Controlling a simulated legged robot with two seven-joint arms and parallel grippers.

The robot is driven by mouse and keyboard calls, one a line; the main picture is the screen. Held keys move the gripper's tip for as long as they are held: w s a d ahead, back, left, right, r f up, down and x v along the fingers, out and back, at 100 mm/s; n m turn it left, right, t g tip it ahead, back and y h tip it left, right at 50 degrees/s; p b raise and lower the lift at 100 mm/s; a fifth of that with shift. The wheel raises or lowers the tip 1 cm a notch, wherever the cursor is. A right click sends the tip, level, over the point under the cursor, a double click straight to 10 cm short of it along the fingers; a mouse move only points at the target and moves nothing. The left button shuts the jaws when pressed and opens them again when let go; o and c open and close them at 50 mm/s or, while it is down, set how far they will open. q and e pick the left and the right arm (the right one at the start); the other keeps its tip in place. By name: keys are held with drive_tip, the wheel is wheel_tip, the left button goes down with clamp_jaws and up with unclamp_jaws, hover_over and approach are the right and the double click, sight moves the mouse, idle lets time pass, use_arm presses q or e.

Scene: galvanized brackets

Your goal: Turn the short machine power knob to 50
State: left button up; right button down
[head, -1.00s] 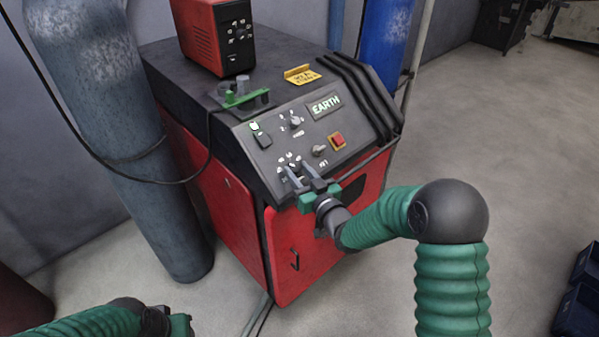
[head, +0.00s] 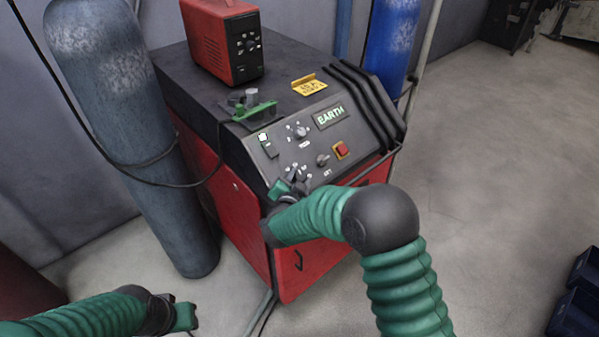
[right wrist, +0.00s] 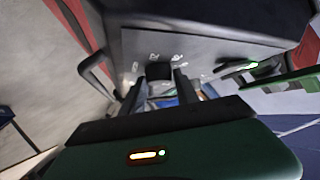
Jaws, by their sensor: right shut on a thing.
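The red and black machine's sloped control panel (head: 330,115) is in the middle of the head view. My right gripper (head: 298,181) is at the panel's lower left dial, largely covering it. In the right wrist view its two fingers (right wrist: 160,88) are shut on a dark knob (right wrist: 158,70), with white scale marks beside it. The pointer reading cannot be made out. My left gripper (head: 182,314) is low at the left of the head view, away from the machine; its jaws are unclear.
An upper knob (head: 300,131), a small grey knob (head: 322,160) and a red switch (head: 341,150) share the panel. A red box (head: 222,45) and green clamp (head: 255,109) sit on top.

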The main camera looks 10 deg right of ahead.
drive_tip(key=shift+w+r+m+g+h+p, duration=0.1)
drive_tip(key=shift+m+g+h+p, duration=0.35)
drive_tip(key=shift+m+p, duration=0.3)
drive_tip(key=shift+w+r+m+g+h+p, duration=0.1)
drive_tip(key=shift+m+g+h+p, duration=0.15)
drive_tip(key=shift+m+g+p, duration=0.45)
drive_tip(key=c, duration=0.9)
unclamp_jaws()
drive_tip(key=shift+a, duration=0.1)
drive_tip(key=v, duration=1.6)
drive_tip(key=shift+s+a+f, duration=0.15)
drive_tip(key=shift+s, duration=0.3)
